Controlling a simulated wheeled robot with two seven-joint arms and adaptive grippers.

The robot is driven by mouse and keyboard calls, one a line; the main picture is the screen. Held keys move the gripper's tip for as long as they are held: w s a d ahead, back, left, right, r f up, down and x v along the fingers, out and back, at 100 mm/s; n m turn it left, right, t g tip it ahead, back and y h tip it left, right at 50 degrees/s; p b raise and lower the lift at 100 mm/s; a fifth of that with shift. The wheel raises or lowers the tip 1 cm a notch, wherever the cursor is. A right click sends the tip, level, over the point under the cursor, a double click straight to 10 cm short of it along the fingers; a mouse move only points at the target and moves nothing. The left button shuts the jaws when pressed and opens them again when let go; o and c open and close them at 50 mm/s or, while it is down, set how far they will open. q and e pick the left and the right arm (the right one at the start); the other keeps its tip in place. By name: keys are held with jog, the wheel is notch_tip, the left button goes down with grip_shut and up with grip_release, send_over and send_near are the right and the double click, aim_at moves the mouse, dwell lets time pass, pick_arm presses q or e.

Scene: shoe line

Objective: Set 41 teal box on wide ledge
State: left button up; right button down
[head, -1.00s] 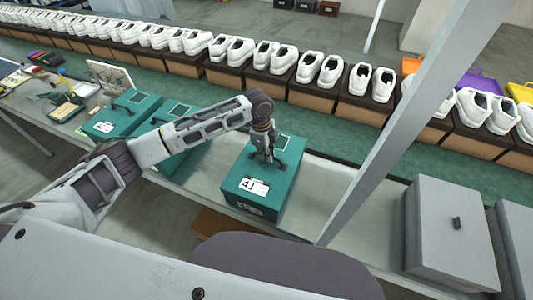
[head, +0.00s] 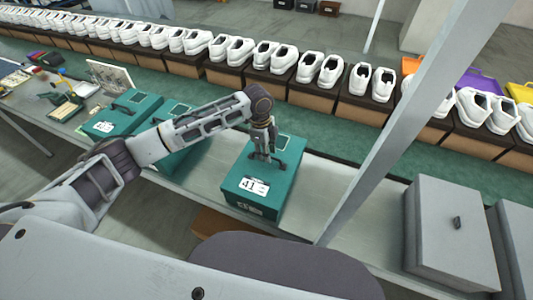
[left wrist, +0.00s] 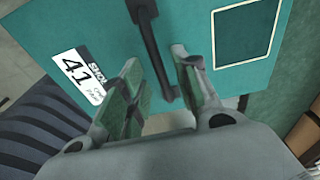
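The teal box (head: 262,185) with a white 41 label stands on the grey ledge (head: 335,190), left of the slanted post. Its label (left wrist: 80,78) and dark handle (left wrist: 153,45) show in the left wrist view. My left gripper (head: 265,157) is over the lid at the handle. In the left wrist view the fingers of my left gripper (left wrist: 163,90) are apart, with the handle's near end between them and a gap on each side. My right gripper is in neither view.
Two more teal boxes (head: 122,114) stand to the left. A slanted grey post (head: 385,150) rises right of the 41 box. Grey boxes (head: 450,240) stand farther right. White shoes on brown boxes line the back. Ledge between box and post is clear.

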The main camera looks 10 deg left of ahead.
pick_arm(q)
notch_tip(320, 180, up, 11)
jog(key=a, duration=0.1)
jog(key=shift+w+b, duration=0.15)
jog(key=shift+b, duration=0.3)
jog(key=shift+a+f, duration=0.1)
jog(key=shift+f, duration=0.1)
dwell(0.6)
